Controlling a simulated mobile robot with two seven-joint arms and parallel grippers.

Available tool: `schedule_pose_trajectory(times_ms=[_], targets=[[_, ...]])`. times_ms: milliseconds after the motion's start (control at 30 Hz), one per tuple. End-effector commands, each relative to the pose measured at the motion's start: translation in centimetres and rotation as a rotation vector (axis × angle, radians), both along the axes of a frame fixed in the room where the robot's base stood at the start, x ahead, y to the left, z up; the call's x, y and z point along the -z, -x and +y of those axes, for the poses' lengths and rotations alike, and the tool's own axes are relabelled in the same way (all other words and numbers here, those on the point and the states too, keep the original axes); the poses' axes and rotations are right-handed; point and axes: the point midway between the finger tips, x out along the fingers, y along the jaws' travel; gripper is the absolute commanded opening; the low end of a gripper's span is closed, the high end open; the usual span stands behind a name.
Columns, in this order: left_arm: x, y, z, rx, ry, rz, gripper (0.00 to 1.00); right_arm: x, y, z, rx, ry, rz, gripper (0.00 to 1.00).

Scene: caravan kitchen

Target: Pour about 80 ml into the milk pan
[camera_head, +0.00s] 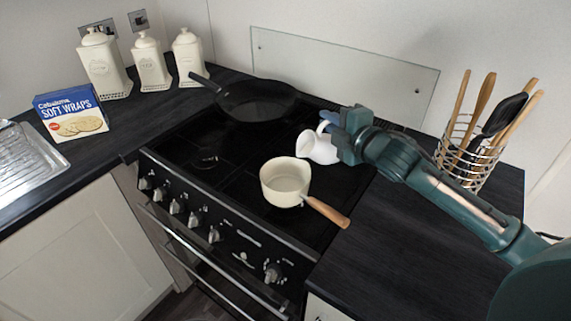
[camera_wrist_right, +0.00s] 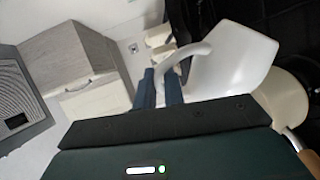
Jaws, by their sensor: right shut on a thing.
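The cream milk pan (camera_head: 285,183) with a wooden handle stands on the front right of the black hob. Its inside looks empty in the head view. Part of it also shows at the right edge of the right wrist view (camera_wrist_right: 283,98). A white jug (camera_head: 318,146) is above the hob, behind and right of the pan, tilted with its mouth to the left. My right gripper (camera_head: 340,130) is shut on the jug's handle, which shows between the fingers in the right wrist view (camera_wrist_right: 172,72). I cannot see the jug's contents, and no stream shows. My left gripper is not in view.
A black frying pan (camera_head: 258,100) stands at the back of the hob. A wire utensil holder (camera_head: 468,150) is on the right counter, near my right arm. Several cream canisters (camera_head: 150,66) and a blue wraps box (camera_head: 70,113) are on the left counter.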

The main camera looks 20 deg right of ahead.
Motion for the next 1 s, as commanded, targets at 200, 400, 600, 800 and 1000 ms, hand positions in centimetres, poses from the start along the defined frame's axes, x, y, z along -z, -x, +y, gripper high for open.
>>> schedule_pose_trajectory(times_ms=[200, 400, 600, 800, 1000], targets=[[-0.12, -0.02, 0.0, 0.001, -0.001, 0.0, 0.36, -0.64, 0.03, 0.45, -0.001, 0.051, -0.013, 0.0], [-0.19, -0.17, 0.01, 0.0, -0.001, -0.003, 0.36, -0.88, 0.07, 0.71, -0.001, 0.088, -0.017, 0.0], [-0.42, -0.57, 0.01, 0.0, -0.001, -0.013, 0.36, -0.97, 0.08, 0.8, -0.001, 0.103, -0.019, 0.0], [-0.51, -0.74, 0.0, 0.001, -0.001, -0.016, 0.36, -1.08, 0.11, 0.92, -0.001, 0.116, -0.021, 0.0], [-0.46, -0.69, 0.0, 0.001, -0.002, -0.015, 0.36, -1.09, 0.11, 0.96, -0.001, 0.122, -0.022, 0.0]])
